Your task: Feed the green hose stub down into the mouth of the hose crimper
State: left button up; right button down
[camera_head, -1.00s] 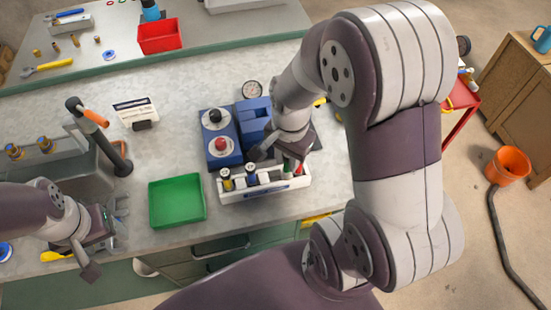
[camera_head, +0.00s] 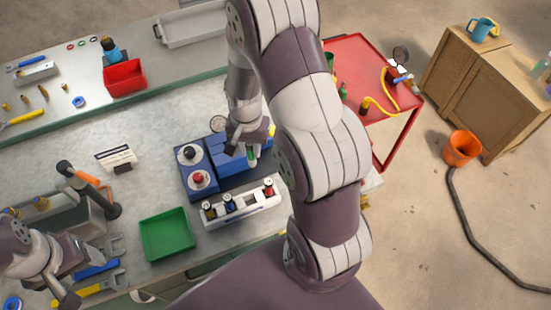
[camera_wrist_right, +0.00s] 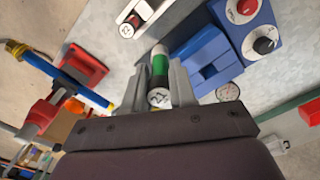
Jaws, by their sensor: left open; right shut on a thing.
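The green hose stub (camera_wrist_right: 160,66) is upright between the fingers of my right gripper (camera_wrist_right: 160,88), which is shut on it, in the right wrist view. It has a green band, a dark part and a pale marked end. In the head view the stub (camera_head: 252,154) hangs below my right gripper (camera_head: 247,143), in front of the blue hose crimper (camera_head: 230,151). The crimper also shows right of the stub in the right wrist view (camera_wrist_right: 204,58). My left gripper (camera_head: 92,272) is open and empty at the lower left.
A white rack (camera_head: 262,206) with several other stubs stands just in front of the crimper. A green tray (camera_head: 166,233) is left of it. A round gauge (camera_head: 218,124) lies behind. A red cart (camera_head: 365,60) stands to the right. Wrenches lie near my left gripper.

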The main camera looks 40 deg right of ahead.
pick_arm(q)
jog(key=shift+r+b, duration=0.5)
jog(key=shift+b, duration=0.05)
pick_arm(e)
jog(key=w+f+n, duration=0.1)
jog(key=w+f, duration=0.1)
jog(key=w, duration=0.4)
jog(key=w+f+n, duration=0.2)
jog(key=w, duration=0.5)
jog(key=shift+w+f, duration=0.2)
jog(key=shift+f, duration=0.15)
jog(key=shift+s, duration=0.15)
jog(key=shift+d, duration=0.1)
pick_arm(q)
jog(key=shift+f, duration=0.1)
jog(key=shift+f+b, duration=0.95)
jog(key=shift+b, duration=0.1)
pick_arm(e)
jog(key=shift+f, duration=1.5)
